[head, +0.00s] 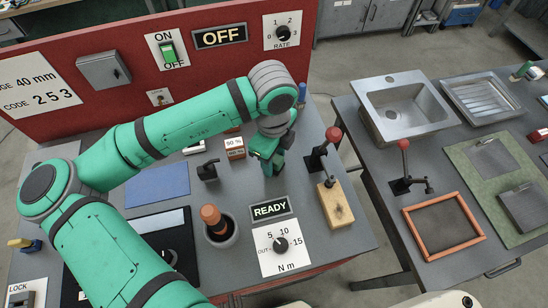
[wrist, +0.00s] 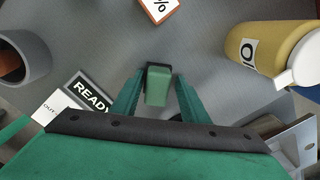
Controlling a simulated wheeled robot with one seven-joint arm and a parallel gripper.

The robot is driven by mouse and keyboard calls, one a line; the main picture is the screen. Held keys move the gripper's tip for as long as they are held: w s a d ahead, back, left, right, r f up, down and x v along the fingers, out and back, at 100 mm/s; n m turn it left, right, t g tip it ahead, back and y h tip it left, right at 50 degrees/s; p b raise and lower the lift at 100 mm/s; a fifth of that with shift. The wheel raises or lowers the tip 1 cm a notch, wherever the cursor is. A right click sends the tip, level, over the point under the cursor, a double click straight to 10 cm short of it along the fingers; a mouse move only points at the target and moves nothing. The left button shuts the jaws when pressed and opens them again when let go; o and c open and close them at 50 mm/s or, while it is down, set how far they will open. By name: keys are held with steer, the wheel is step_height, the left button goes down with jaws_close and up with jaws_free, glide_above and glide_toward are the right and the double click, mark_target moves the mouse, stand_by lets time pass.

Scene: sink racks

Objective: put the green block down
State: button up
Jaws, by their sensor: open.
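The green block (wrist: 158,88) shows in the wrist view between the two green fingers of my gripper (wrist: 158,77), with a dark edge at its far end. The fingers are open, with a narrow gap visible on the right side of the block. In the head view my gripper (head: 268,163) points down over the grey table, right of the small percent-marked box. The block cannot be told apart from the green fingers there. Whether its underside touches the table is not clear.
The percent-marked box (head: 234,147) and a dark clamp-like piece (head: 208,170) stand left of my gripper. A red-knobbed lever (head: 325,148) stands to the right. A grey cup (head: 219,234) and the READY sign (head: 269,208) are nearer.

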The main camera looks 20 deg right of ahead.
steer(key=shift+s+a+f, duration=0.15)
steer(key=shift+a+f, duration=0.15)
steer(key=shift+f, duration=0.25)
steer(key=shift+r, duration=0.6)
step_height(320, 180, up, 12)
steer(key=shift+d, duration=0.1)
